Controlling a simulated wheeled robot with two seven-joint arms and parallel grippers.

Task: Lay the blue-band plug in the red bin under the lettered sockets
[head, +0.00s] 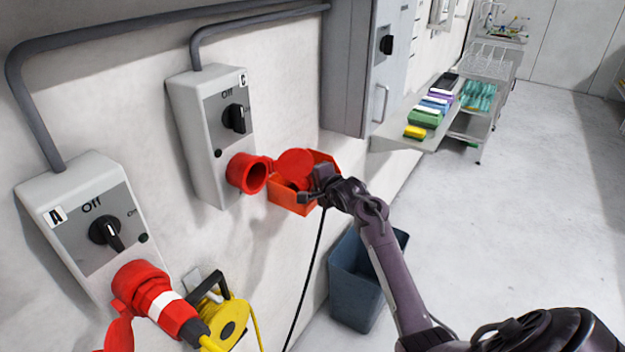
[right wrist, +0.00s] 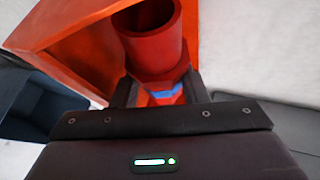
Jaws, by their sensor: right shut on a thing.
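The red plug with a blue band (right wrist: 165,92) is held in my right gripper (head: 312,187). In the right wrist view its open red end points up and away, over or inside the red bin (head: 286,198). The bin's wall (right wrist: 75,38) rises beside the plug there. I cannot tell whether the plug touches the bin. In the head view the plug is mostly hidden by the gripper and bin. The bin is on the wall just right of socket C (head: 208,130), whose red outlet (head: 246,174) is empty. My left gripper is not in view.
Socket A (head: 75,215) holds a red plug with a white band (head: 158,299) and yellow cable. A yellow cable reel (head: 228,322) is beside it. A black cable hangs below my right gripper, near a blue-grey waste bin (head: 355,285). A grey cabinet (head: 350,70) stands right of the sockets.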

